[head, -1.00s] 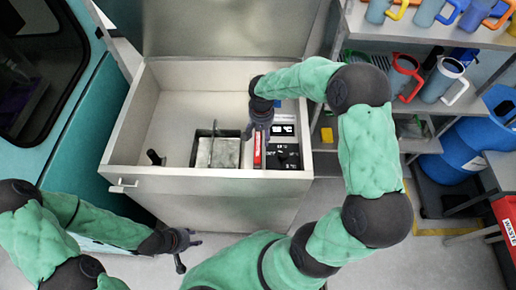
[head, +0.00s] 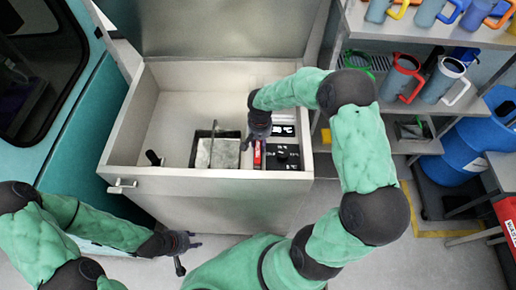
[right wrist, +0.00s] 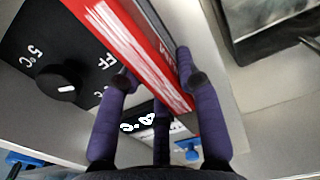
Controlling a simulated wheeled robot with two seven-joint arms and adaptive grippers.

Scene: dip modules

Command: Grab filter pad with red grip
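A red block with white markings, likely the red grip (head: 257,155), stands near the front right of the metal basin, beside the black control panel. It fills the middle of the right wrist view (right wrist: 135,45). Any pad below it is hidden. My right gripper (head: 252,142) points down over it. In the right wrist view, my right gripper's fingers (right wrist: 156,80) lie on either side of the red block, with a visible gap on the left, so it looks open. My left gripper (head: 188,256) is open and empty, low in front of the basin.
The basin (head: 200,182) has raised walls around the red block. A square dark-framed tank (head: 216,150) lies left of it. The black panel (head: 283,156) with a knob (right wrist: 63,88) is on its right. Shelves with jugs (head: 400,78) and a blue barrel (head: 462,150) stand at right.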

